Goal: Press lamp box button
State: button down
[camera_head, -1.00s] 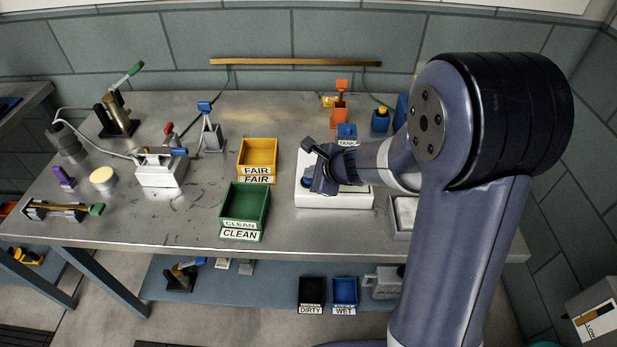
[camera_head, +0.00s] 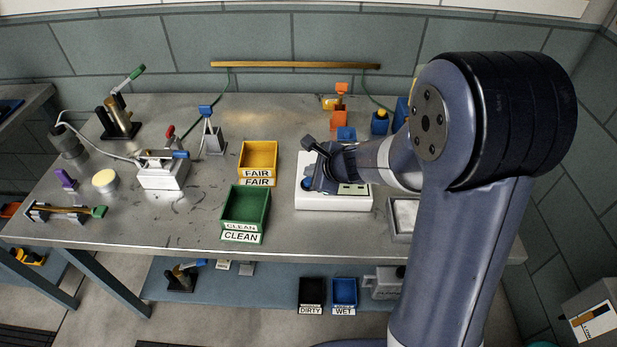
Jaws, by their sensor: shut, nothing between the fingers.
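A white box (camera_head: 333,202), which looks like the lamp box, lies on the metal table right of the bins. A round blue part (camera_head: 307,184), perhaps its button, shows at the box's left side, right beside my gripper. My gripper (camera_head: 316,168) is over the left part of the box, shut and empty. The gripper and wrist cover much of the box's top. I cannot tell whether the fingertips touch the blue part.
A yellow FAIR bin (camera_head: 274,160) and a green CLEAN bin (camera_head: 264,216) stand left of the box. A grey tray (camera_head: 399,234) is close on its right. Small orange and blue blocks (camera_head: 346,133) stand behind it. Bare table lies in front.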

notch_tip(320, 180, up, 5)
jog(key=p, duration=0.4)
jog(key=shift+p, duration=0.3)
jog(key=shift+f, duration=0.1)
dwell(0.4)
notch_tip(320, 180, down, 2)
jog(key=shift+f+b, duration=0.1)
jog(key=shift+b, duration=1.05)
jog(key=shift+r+p, duration=0.5)
jog(key=shift+p, duration=0.6)
notch_tip(320, 180, up, 5)
jog(key=p, duration=0.4)
jog(key=shift+r, duration=0.1)
